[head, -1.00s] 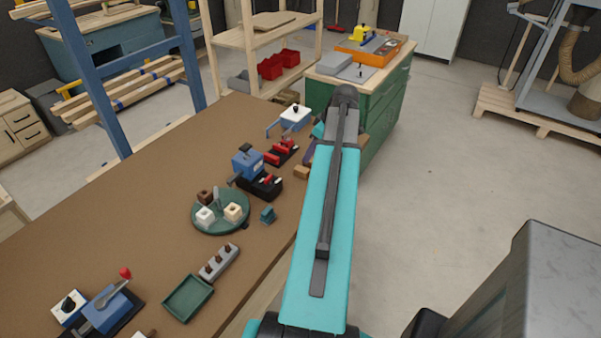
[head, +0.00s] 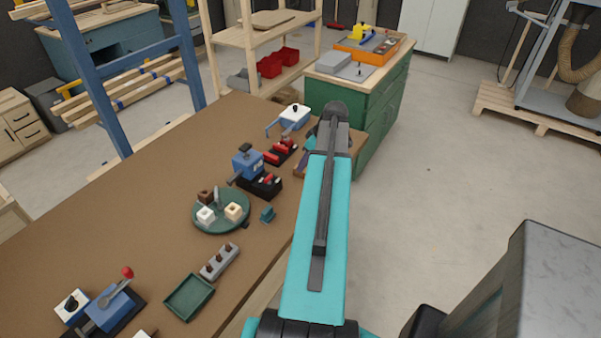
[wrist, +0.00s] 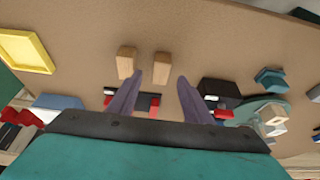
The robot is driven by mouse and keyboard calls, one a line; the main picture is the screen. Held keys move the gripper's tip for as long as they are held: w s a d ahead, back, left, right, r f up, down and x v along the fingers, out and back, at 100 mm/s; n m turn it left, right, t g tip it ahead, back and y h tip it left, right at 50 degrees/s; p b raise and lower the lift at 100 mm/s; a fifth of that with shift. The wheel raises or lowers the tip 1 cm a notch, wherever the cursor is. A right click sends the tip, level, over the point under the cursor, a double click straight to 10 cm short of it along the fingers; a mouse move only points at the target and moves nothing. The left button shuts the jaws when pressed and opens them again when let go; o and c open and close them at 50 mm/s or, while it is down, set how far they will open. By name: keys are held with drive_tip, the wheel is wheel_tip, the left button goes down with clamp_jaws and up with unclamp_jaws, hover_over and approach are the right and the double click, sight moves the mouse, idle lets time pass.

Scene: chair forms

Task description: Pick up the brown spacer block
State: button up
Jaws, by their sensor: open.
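A dark brown block (head: 206,196) sits on a round green turntable (head: 222,228), beside a white block (head: 205,215), a tan block (head: 233,211) and a grey upright post. In the wrist view the turntable (wrist: 250,108) is at the right edge, and I cannot make out the brown block clearly there. My gripper (wrist: 160,77) is open and empty above the bench, with its purple fingers spread. Two light wooden blocks (wrist: 125,62) (wrist: 161,66) lie on the bench just beyond the fingertips. In the head view my arm mostly hides the gripper.
A teal block (head: 267,215), a grey pegged rack (head: 220,262) and a green tray (head: 189,297) lie nearer. A yellow tray (wrist: 27,50) shows in the wrist view. The bench's left part is clear.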

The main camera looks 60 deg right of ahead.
drive_tip(key=shift+p+x, duration=0.85)
drive_tip(key=shift+x, duration=0.3)
drive_tip(key=shift+p+x, duration=0.45)
drive_tip(key=shift+x, duration=0.95)
drive_tip(key=shift+a, duration=0.1)
drive_tip(key=shift+c, duration=0.4)
clamp_jaws()
